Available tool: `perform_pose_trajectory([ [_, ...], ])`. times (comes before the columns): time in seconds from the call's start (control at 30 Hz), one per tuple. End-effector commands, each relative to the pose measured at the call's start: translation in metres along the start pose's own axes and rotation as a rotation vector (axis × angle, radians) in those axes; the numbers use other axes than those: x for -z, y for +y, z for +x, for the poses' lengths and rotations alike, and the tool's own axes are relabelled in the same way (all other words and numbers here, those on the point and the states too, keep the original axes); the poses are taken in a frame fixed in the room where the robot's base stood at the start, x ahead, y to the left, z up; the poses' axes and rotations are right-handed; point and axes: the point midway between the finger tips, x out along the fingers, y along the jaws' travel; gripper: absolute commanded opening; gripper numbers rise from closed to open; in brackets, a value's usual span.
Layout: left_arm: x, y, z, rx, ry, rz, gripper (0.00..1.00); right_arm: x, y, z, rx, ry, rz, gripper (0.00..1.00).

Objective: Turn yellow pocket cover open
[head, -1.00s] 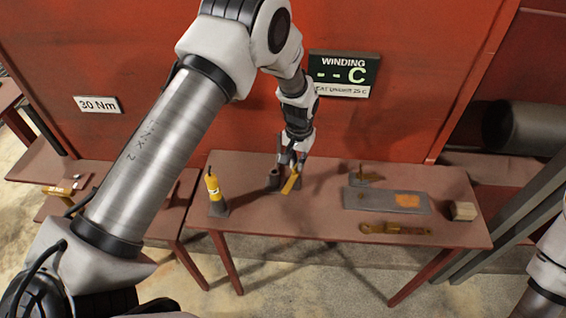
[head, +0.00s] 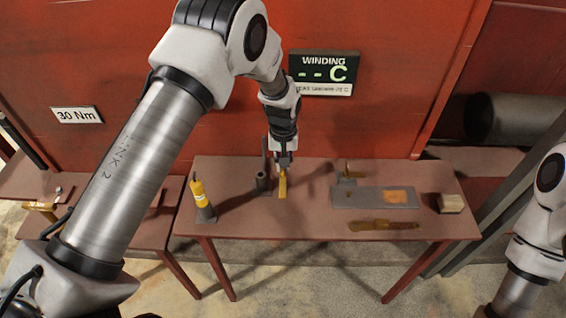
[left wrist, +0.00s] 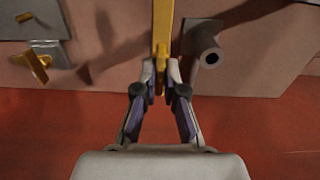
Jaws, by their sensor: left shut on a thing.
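A narrow yellow bar, which I take for the yellow pocket cover (head: 283,186), stands out beside a grey upright tube (head: 261,182) on the brown table. In the left wrist view the yellow cover (left wrist: 162,32) runs away from my fingers, and the tube (left wrist: 206,52) with its dark open mouth is just to its right. My left gripper (head: 283,163) is shut on the cover's near end; the wrist view shows both fingertips (left wrist: 160,88) closed around it. The cover's far end runs out of that view. My right gripper is out of view.
A yellow-and-grey tool (head: 202,198) stands at the table's left. To the right are a grey plate (head: 355,197) with an orange patch, a small yellow handle (head: 349,170), a yellow wrench-like tool (head: 375,225) and a wooden block (head: 450,203). A red wall rises behind.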

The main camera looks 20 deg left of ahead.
Motion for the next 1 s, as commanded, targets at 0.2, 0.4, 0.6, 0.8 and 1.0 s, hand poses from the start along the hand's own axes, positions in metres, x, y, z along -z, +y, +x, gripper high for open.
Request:
perform_pose_trajectory([
  [0.2,0.0,0.0,0.0,0.0,-0.001,-0.003,0.34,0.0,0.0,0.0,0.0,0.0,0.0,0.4],
  [0.4,0.0,0.0,0.0,0.0,-0.001,-0.001,0.34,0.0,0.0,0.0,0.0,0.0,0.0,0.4],
  [0.6,0.001,0.0,-0.011,-0.001,0.002,-0.001,0.34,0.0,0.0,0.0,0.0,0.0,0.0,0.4],
  [0.8,0.001,0.0,-0.057,-0.002,0.004,-0.001,0.34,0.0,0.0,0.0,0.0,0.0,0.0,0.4],
  [1.0,0.001,0.0,-0.103,-0.001,0.001,-0.001,0.34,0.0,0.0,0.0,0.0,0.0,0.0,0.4],
])
